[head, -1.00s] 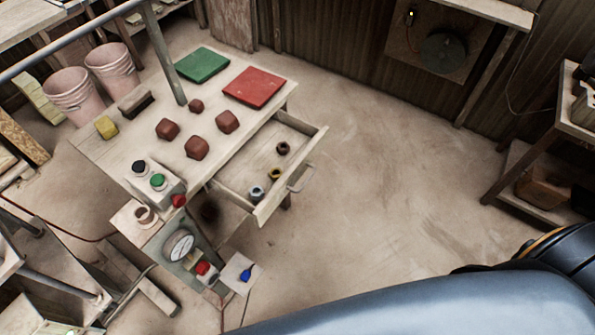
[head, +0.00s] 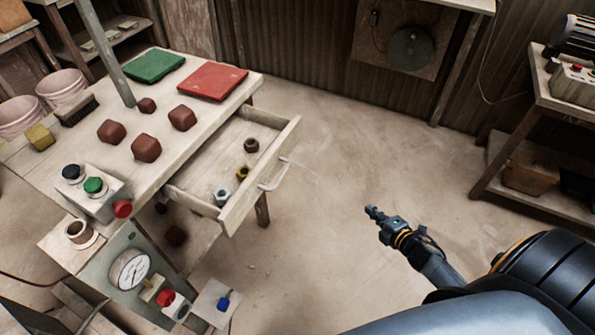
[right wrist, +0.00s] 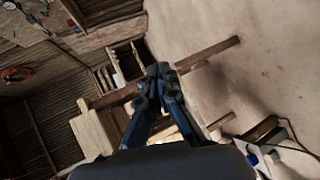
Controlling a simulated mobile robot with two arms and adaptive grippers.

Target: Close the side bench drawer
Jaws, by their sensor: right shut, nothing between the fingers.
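The side bench drawer (head: 205,178) is pulled out from the bench (head: 85,165), toward the right in the head view. Its front panel (head: 237,199) carries a pale bar handle (head: 275,176). Inside lie a dark brown ring-like part (head: 251,145), a brass one (head: 242,172) and a grey-blue one (head: 221,195). My right gripper (head: 370,210) is shut and empty, to the right of the handle and clear of it. Its closed fingers (right wrist: 160,70) also show in the right wrist view. My left gripper is out of view.
The bench top holds a green tile (head: 153,66), a red tile (head: 212,82) and several brown lumps. A control box (head: 90,192) and a gauge (head: 130,269) are at its near end. A shelf unit (head: 535,150) stands at right. The floor between is clear.

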